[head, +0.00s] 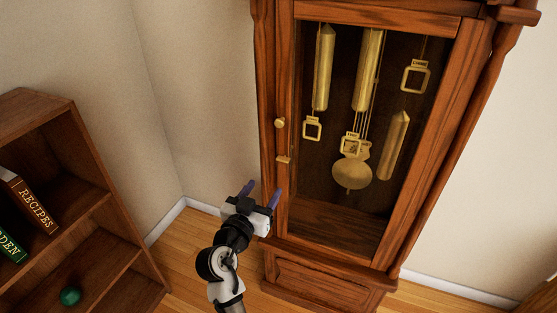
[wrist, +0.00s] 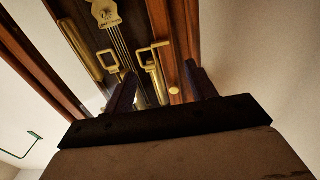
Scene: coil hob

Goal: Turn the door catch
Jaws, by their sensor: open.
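The door catch (head: 284,159) is a small flat brass bar lying crosswise on the left stile of the clock's glazed door, below a round brass knob (head: 280,123). My gripper (head: 262,192) is open and empty, its two dark blue fingers pointing up, below and a little left of the catch in the head view. It looks apart from the catch. In the wrist view my gripper (wrist: 160,84) shows its fingers spread, with the knob (wrist: 174,89) between them in the picture. A brass bar above the knob there may be the catch; I cannot tell surely.
The tall wooden clock (head: 440,130) holds brass weights (head: 324,68) and a pendulum (head: 352,173) behind its door. A bookshelf (head: 110,205) with books and a green ball (head: 70,296) stands at left. Wooden floor (head: 185,245) lies open between shelf and clock.

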